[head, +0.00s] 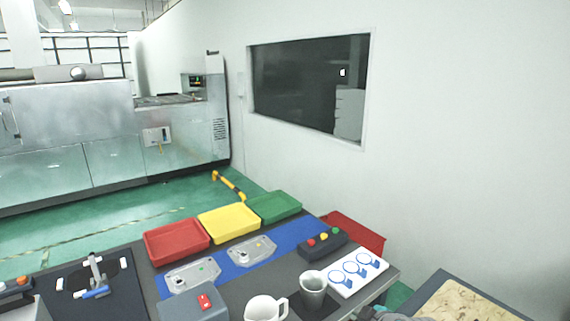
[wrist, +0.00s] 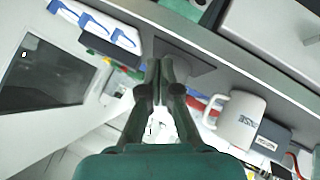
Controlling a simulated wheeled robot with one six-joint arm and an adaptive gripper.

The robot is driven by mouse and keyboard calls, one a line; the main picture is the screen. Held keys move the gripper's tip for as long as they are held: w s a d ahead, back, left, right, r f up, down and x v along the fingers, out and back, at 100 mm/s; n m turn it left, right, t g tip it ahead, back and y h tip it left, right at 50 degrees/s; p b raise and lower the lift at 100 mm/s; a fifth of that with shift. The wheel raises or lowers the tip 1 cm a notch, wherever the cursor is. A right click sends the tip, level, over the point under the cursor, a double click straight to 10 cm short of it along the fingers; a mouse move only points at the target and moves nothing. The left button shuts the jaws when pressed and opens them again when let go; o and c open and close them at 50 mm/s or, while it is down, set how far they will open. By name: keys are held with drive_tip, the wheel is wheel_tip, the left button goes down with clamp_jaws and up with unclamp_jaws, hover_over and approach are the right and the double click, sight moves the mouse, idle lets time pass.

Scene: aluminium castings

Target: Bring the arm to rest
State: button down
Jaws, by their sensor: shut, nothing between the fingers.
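My gripper (wrist: 160,68) shows in the wrist view with its two fingers together and nothing between them. Beyond the fingertips is the edge of a dark square mat. A white mug (wrist: 238,120) with its handle toward the fingers is to the right of them, apart from them. There the white mug (head: 263,308) stands at the front of the table, beside a grey cup (head: 313,289) on the dark mat (head: 322,308).
The table holds red (head: 177,257), yellow (head: 228,237) and green (head: 273,221) trays at the back, metal castings (head: 252,251) on a blue strip, a button box (head: 324,252) and a white board with blue rings (head: 343,284). A sand-coloured surface (head: 460,303) is at right.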

drive_tip(key=s+f+m+t+h, duration=0.1)
drive_tip(key=s+f+m, duration=0.1)
drive_tip(key=s+f, duration=0.45)
drive_tip(key=s+f+m+t, duration=0.1)
drive_tip(key=s+f+m, duration=0.15)
drive_tip(key=s, duration=0.75)
drive_tip(key=s+f+m+t+h, duration=0.1)
drive_tip(key=s+f+m, duration=0.1)
drive_tip(key=s+f, duration=0.5)
drive_tip(key=s+r+m, duration=0.1)
drive_tip(key=s+r, duration=0.3)
drive_tip(key=s, duration=0.4)
drive_tip(key=s+r+m+t, duration=0.1)
drive_tip(key=s+r, duration=0.3)
drive_tip(key=s, duration=0.5)
drive_tip(key=s+r+m+t, duration=0.1)
drive_tip(key=s+r+m, duration=0.1)
drive_tip(key=s, duration=0.7)
drive_tip(key=shift+d+r+h, duration=0.15)
drive_tip(key=shift+r+h, duration=0.15)
drive_tip(key=shift+r, duration=0.6)
